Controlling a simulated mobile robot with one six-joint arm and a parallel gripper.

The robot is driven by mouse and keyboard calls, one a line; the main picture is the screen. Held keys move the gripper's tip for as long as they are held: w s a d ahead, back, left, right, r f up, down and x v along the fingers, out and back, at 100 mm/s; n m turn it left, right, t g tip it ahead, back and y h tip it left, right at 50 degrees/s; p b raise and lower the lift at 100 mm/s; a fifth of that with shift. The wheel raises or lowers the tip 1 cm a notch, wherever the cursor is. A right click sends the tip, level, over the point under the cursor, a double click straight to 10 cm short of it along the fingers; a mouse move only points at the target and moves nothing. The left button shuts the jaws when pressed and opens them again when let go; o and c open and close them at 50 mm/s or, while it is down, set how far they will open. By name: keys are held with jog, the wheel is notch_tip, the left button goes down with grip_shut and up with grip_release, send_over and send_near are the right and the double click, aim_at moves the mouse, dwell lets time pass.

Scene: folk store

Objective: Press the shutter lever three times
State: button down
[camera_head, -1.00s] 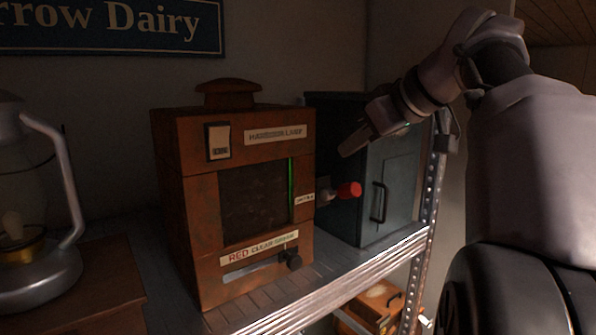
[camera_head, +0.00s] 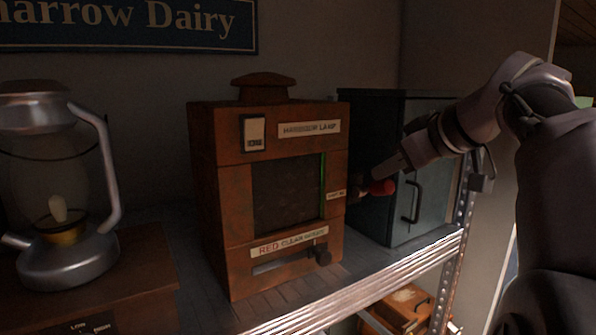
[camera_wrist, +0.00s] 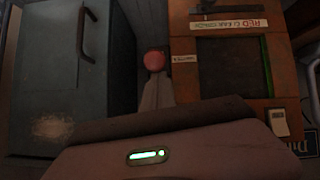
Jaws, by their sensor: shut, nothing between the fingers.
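The shutter lever is a short stem with a red knob (camera_head: 382,187) on the right side of a rusty orange lamp box (camera_head: 225,200), labelled "Harbour Lamp". My gripper (camera_head: 376,173) is shut and empty, its tip just above the knob in the head view and partly covering it. In the wrist view the red knob (camera_wrist: 154,61) is just beyond my gripper's fingertips (camera_wrist: 157,80). I cannot tell whether they touch. A small white counter (camera_head: 254,132) is on the box front; its digits are too small to read.
A dark teal cabinet (camera_head: 425,170) stands close to the right of the lever, leaving a narrow gap. A slider with a dark knob (camera_head: 319,255) is low on the box front. A lantern (camera_head: 70,250) stands at the left. The metal shelf edge (camera_head: 400,265) runs in front.

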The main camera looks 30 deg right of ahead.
notch_tip(320, 180, down, 7)
jog(key=s+t+b, duration=0.2)
jog(key=t+b, duration=0.6)
jog(key=b, duration=2.2)
jog(key=shift+s, duration=0.25)
jog(key=shift+d+f+b, duration=0.15)
jog(key=shift+f+b, duration=0.1)
jog(key=shift+b, duration=0.35)
